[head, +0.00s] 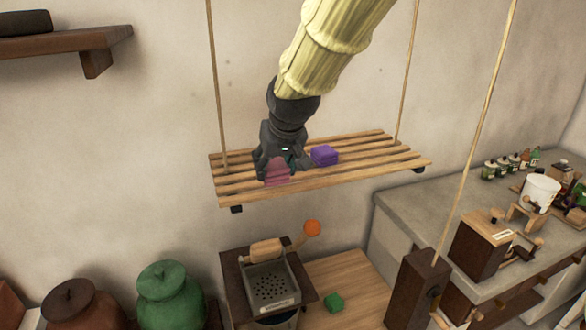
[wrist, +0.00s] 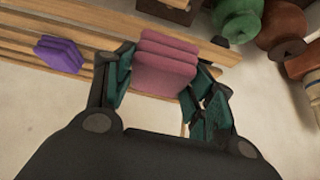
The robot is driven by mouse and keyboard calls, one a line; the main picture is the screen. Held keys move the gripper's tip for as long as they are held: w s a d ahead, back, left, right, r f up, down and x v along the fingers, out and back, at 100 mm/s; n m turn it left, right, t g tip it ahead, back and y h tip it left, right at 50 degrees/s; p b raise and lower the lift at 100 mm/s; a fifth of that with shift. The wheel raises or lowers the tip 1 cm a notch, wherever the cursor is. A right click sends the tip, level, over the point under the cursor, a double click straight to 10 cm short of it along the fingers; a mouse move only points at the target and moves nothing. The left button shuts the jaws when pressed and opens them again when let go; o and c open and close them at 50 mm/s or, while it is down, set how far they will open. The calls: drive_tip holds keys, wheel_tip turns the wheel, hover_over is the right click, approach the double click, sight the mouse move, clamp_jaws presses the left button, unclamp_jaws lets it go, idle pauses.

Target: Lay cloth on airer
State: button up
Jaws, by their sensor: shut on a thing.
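A folded pink cloth (head: 277,174) is at the left part of the hanging slatted wooden airer (head: 390,157). My gripper (head: 280,166) is above it, pointing down, and is shut on it. In the wrist view the pink cloth (wrist: 165,62) sits between the two green-padded fingers of my gripper (wrist: 158,88). I cannot tell whether the cloth rests on the slats or is just above them. A folded purple cloth (head: 325,156) lies on the airer's slats to the right of my gripper, apart from it. It also shows in the wrist view (wrist: 58,54).
Ropes (head: 405,75) hold the airer at its corners. Green (head: 165,295) and brown (head: 72,305) jars are lower left. A counter (head: 430,215) with a grinder (head: 482,243) is at right.

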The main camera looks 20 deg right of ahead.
drive_tip(key=w+d, duration=0.2)
drive_tip(key=w, duration=0.1)
drive_tip(key=w+d+p, duration=0.1)
drive_tip(key=w+d, duration=0.1)
drive_tip(key=w, duration=0.1)
drive_tip(key=w+d, duration=0.2)
drive_tip(key=w, duration=0.1)
drive_tip(key=shift+f+p, duration=0.6)
drive_tip(key=shift+p, duration=0.1)
wheel_tip(320, 180, down, 3)
drive_tip(key=shift+w+d+p, duration=0.1)
drive_tip(key=shift+w+p, duration=0.05)
drive_tip(key=shift+p, duration=0.45)
drive_tip(key=shift+f, duration=0.1)
drive_tip(key=shift+f, duration=0.15)
drive_tip(key=o, duration=1)
drive_tip(key=shift+c, duration=0.2)
